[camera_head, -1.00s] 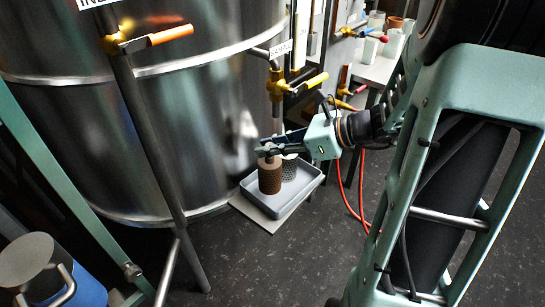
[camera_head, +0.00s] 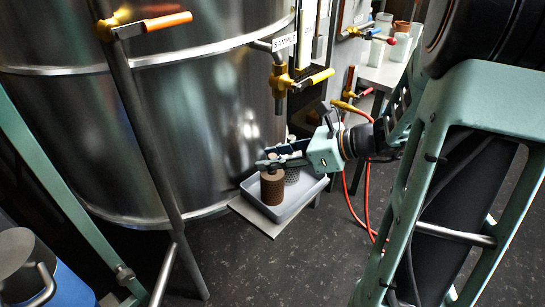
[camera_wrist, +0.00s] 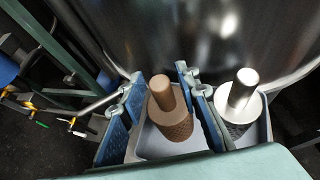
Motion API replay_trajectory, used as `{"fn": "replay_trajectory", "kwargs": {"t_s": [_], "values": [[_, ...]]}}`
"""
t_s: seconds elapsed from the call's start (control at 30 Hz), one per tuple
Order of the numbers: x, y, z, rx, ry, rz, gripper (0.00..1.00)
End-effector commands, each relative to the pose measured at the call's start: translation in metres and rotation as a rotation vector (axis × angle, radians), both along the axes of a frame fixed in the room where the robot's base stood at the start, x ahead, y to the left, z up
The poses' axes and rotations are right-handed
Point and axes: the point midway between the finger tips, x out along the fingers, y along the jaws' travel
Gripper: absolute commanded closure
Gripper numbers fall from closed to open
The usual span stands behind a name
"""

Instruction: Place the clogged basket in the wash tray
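The brown, clogged-looking basket (camera_head: 272,190) with a brown knob handle stands upright inside the grey wash tray (camera_head: 300,204). It also shows in the wrist view (camera_wrist: 180,126). A second, grey mesh basket (camera_head: 291,175) with a shiny metal knob (camera_wrist: 243,87) stands beside it, partly hidden behind my gripper in the head view. My gripper (camera_head: 275,163) is at the brown basket's knob. In the wrist view its two blue fingers stand apart on either side of the brown knob, with gaps visible, and the right finger lies between the two baskets.
The tray rests on a flat pale board (camera_head: 250,219) close against a large steel tank (camera_head: 215,110). Pipes and a sample valve (camera_head: 281,82) hang above the tray. A red hose (camera_head: 350,200) runs right of it. A blue bucket (camera_head: 65,288) stands at lower left.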

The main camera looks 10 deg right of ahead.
Motion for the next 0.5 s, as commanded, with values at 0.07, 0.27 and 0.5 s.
{"fn": "replay_trajectory", "kwargs": {"t_s": [0.07,0.27,0.5], "values": [[0.0,0.0,0.0,0.0,0.0,0.0,0.67],[0.0,0.0,0.001,0.0,0.0,0.0,0.67],[-0.011,-0.018,0.018,-0.001,-0.001,-0.005,0.67]]}}
